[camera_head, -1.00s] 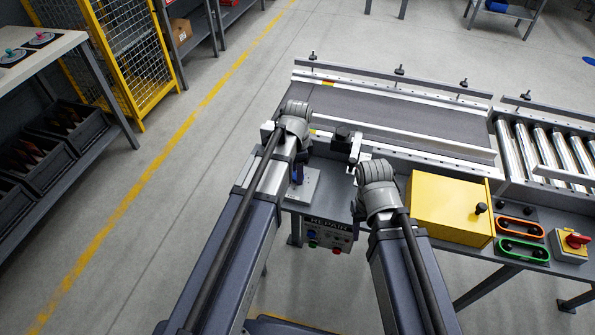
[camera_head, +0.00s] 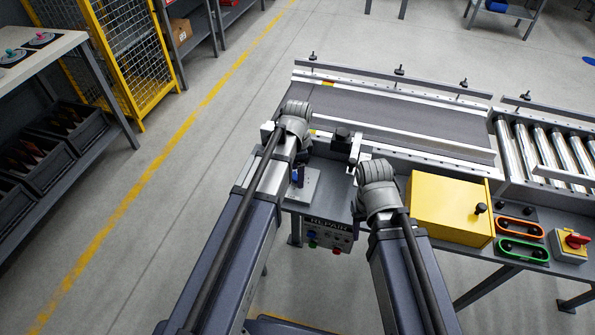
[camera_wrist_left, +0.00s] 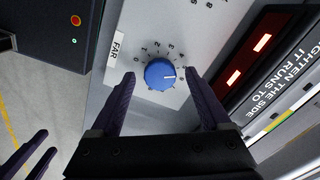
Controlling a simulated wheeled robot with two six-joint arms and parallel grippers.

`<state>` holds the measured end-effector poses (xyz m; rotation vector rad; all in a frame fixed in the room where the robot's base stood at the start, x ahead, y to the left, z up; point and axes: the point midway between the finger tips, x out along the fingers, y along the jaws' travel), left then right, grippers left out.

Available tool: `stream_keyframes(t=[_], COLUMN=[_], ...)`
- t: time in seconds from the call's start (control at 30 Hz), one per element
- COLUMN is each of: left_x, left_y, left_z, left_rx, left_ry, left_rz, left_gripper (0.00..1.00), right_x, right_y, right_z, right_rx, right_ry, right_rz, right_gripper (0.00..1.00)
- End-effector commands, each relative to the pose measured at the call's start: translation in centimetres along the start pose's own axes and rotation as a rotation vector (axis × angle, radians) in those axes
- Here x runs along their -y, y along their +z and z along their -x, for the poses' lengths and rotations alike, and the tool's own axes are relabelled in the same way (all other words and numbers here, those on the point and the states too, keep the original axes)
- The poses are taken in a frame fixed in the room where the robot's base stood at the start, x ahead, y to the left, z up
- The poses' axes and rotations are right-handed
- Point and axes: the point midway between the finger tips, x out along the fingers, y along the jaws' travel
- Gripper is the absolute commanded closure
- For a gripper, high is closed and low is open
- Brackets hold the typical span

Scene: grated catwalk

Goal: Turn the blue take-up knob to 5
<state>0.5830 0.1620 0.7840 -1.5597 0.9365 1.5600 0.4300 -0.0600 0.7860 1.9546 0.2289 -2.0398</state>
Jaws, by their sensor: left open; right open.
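The blue take-up knob (camera_wrist_left: 160,74) sits on a light panel with a printed number scale around it, in the left wrist view. Its white mark points right, toward the right-hand finger; the digit there is too small to read surely. My left gripper (camera_wrist_left: 160,77) is open, one finger on each side of the knob, with no clear contact seen. In the head view a bit of blue (camera_head: 296,175) shows beside my left wrist. My right gripper (camera_wrist_left: 46,142) is open and empty at the lower left of the left wrist view; my right wrist (camera_head: 377,188) largely hides it in the head view.
A FAR label (camera_wrist_left: 117,47) is beside the scale, and a dark display with red segments (camera_wrist_left: 248,58) is to the right. The conveyor belt (camera_head: 400,118) lies beyond my arms. A yellow box (camera_head: 445,208) and the orange and green handles (camera_head: 521,229) are at right.

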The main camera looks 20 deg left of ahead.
Motion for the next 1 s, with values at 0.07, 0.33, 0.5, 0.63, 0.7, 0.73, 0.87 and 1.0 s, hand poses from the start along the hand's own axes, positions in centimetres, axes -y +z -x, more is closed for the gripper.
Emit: stream_keyframes(t=[0.07, 0.33, 0.5, 0.63, 0.7, 0.73, 0.87, 1.0], left_x=[0.0, 0.0, 0.0, 0.0, 0.0, 0.0, 0.0, 0.0], left_y=[0.0, 0.0, 0.0, 0.0, 0.0, 0.0, 0.0, 0.0], left_z=[0.6, 3.5, 5.9, 7.2, 7.6, 7.7, 7.7, 7.6], left_rx=[0.000, 0.000, 0.000, 0.000, 0.000, 0.000, 0.000, 0.000], left_ry=[0.000, 0.000, 0.000, 0.000, 0.000, 0.000, 0.000, 0.000], left_rz=[0.000, 0.000, 0.000, 0.000, 0.000, 0.000, 0.000, 0.000], left_gripper=[0.20, 0.20, 0.20, 0.20, 0.20, 0.20, 0.20, 0.20], right_x=[-0.1, -0.3, -0.6, -0.7, -0.7, -0.7, -0.7, -0.7], right_y=[0.0, 0.2, 0.3, 0.4, 0.5, 0.5, 0.5, 0.5], right_z=[0.6, 3.5, 5.8, 7.2, 7.6, 7.7, 7.7, 7.6], right_rx=[0.000, 0.000, 0.000, 0.000, 0.000, 0.000, 0.000, 0.000], right_ry=[0.000, 0.000, 0.000, 0.000, 0.000, 0.000, 0.000, 0.000], right_rz=[0.000, 0.000, -0.001, -0.001, -0.001, -0.001, -0.001, -0.001], right_gripper=[0.50, 0.50, 0.50, 0.50, 0.50, 0.50, 0.50, 0.50])
